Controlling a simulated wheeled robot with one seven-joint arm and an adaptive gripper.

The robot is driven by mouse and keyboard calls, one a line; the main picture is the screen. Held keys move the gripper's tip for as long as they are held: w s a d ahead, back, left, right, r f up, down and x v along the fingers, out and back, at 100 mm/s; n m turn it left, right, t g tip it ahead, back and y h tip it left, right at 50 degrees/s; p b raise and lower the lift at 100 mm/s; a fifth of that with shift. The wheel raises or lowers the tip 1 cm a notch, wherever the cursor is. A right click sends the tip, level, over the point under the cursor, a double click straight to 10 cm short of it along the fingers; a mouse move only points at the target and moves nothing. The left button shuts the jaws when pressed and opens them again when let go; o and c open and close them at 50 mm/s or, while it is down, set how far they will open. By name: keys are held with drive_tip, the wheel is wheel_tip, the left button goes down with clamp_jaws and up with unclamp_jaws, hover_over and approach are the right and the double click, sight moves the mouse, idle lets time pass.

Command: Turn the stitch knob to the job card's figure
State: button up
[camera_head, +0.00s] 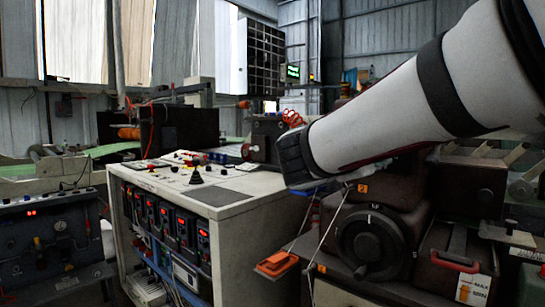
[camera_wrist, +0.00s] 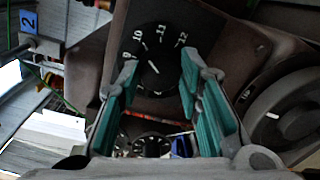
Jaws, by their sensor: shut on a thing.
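The stitch knob (camera_wrist: 155,72) is black, on a round black dial (camera_wrist: 163,38) with white figures; I can read 9, 10, 11 and 12. A short white line shows near the dial's middle, but I cannot tell for sure which figure it points to. My gripper (camera_wrist: 160,68) has its two green-padded fingers on either side of the knob, shut on it. In the head view my arm comes in from the upper right and hides the fingers and knob. I see no readable job card.
A dark handwheel (camera_head: 370,242) sits close by on the brown machine, and shows at the right of the wrist view (camera_wrist: 285,108). A control cabinet (camera_head: 235,215) with red displays stands to the left. An orange-handled item (camera_head: 277,263) lies at the machine's front.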

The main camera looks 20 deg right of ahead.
idle(0.4)
drive_tip(key=o, duration=1.2)
drive_tip(key=shift+c, duration=0.2)
drive_tip(key=v, duration=1.2)
